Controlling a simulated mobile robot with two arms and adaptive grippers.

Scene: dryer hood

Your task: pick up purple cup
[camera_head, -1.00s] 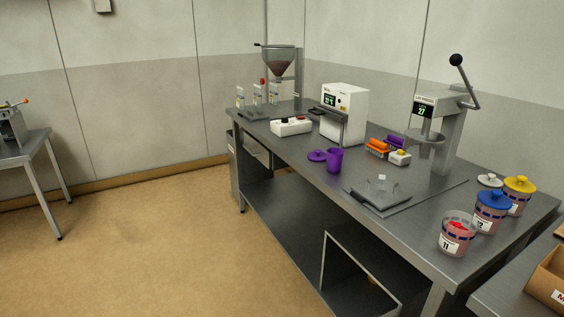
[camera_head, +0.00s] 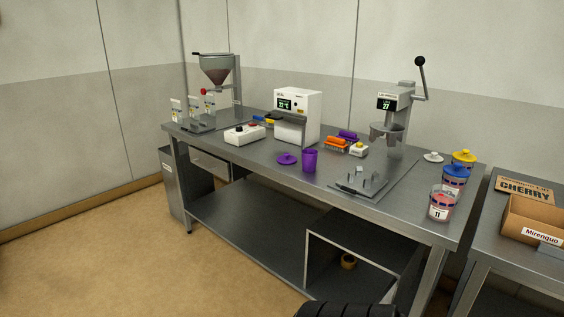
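The purple cup (camera_head: 309,160) stands upright on the grey metal table (camera_head: 240,158), near its front edge. A purple lid (camera_head: 287,158) with a knob lies on the table just left of the cup. Neither of my grippers shows in the head view, so I cannot see whether they are open or shut.
A white machine (camera_head: 298,115) stands behind the cup, a white control box (camera_head: 244,134) to its left. Right are orange and purple items (camera_head: 338,144), a metal fixture (camera_head: 362,182), a lever press (camera_head: 395,115) and lidded jars (camera_head: 455,176). A second table holds a cardboard box (camera_head: 533,218).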

